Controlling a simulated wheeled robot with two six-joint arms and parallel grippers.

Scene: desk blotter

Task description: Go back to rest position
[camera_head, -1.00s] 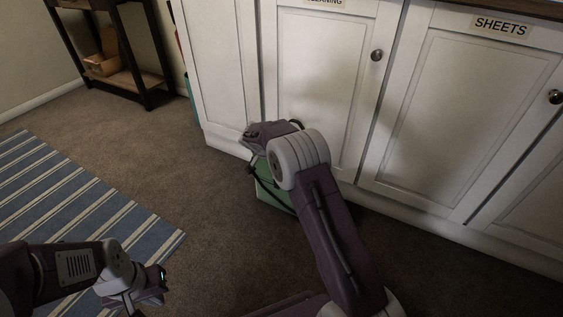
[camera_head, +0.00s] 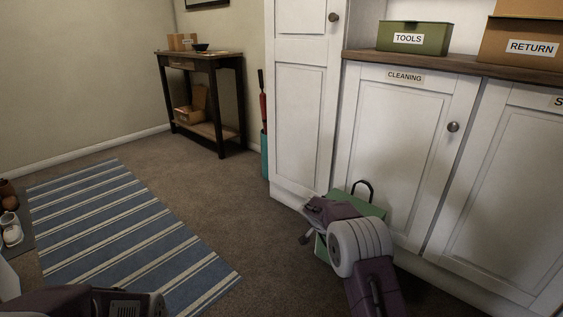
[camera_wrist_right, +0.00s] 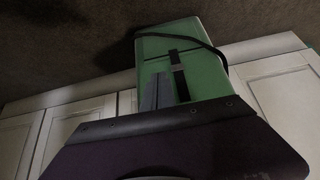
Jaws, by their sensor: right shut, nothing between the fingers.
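My right arm reaches in from the bottom right of the head view. Its gripper (camera_head: 306,238) is low in front of the white cabinets, and shut with nothing in it. A green box-like bag (camera_head: 370,210) with a dark handle stands on the floor there, partly hidden behind the gripper and wrist. In the right wrist view the green bag (camera_wrist_right: 205,72) is just beyond the gripper, with a dark strap across it; I cannot tell whether they touch. Part of my left arm shows at the bottom left; its gripper is out of view.
White cabinets (camera_head: 397,150) line the right, under a wooden counter with a green TOOLS box (camera_head: 413,39) and a RETURN carton (camera_head: 525,42). A dark side table (camera_head: 203,62) stands at the back. A striped rug (camera_head: 125,235) lies left; the carpet between is clear.

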